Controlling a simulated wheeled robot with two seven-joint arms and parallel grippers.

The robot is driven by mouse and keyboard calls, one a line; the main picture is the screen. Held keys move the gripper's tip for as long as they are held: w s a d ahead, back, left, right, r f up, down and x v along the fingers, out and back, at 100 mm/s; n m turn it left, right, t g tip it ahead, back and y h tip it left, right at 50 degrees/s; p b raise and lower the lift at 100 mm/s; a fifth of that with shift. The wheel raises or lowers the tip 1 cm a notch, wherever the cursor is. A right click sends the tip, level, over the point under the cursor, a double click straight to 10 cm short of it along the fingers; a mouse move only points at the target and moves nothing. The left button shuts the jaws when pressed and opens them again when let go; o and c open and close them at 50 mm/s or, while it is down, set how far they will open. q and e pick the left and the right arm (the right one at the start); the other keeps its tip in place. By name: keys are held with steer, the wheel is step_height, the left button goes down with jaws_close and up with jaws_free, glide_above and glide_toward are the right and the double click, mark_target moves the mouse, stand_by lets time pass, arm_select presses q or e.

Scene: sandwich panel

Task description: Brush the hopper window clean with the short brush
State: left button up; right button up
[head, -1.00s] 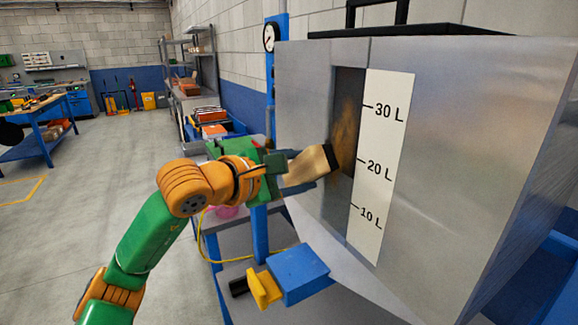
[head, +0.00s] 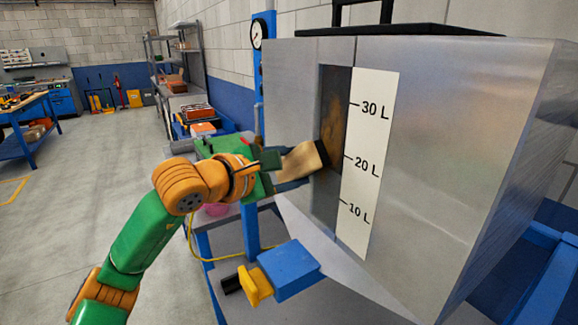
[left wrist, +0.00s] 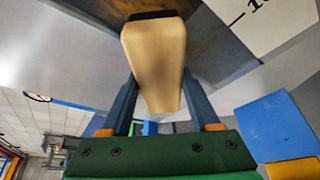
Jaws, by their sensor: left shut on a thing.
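The short brush (head: 303,160) has a pale wooden handle and a dark bristle end. My left gripper (head: 288,167) is shut on its handle, and the left wrist view shows the handle (left wrist: 155,60) between the two fingers. The hopper window (head: 333,85) is a tall dark strip in the metal hopper's front, with brown dust (head: 336,118) over its upper and middle part. The bristle end is at the window near the 20 L mark; I cannot tell whether it is pressed on the surface. My right gripper is not in view.
The hopper (head: 450,150) fills the right side, with a white litre scale (head: 370,150) beside the window. A blue block with a yellow handle (head: 288,268) sits below. A gauge on a blue post (head: 257,35) stands behind. Open floor lies to the left.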

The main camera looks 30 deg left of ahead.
arm_select(q)
steer(key=shift+w+d, duration=0.25)
steer(key=shift+w, duration=0.15)
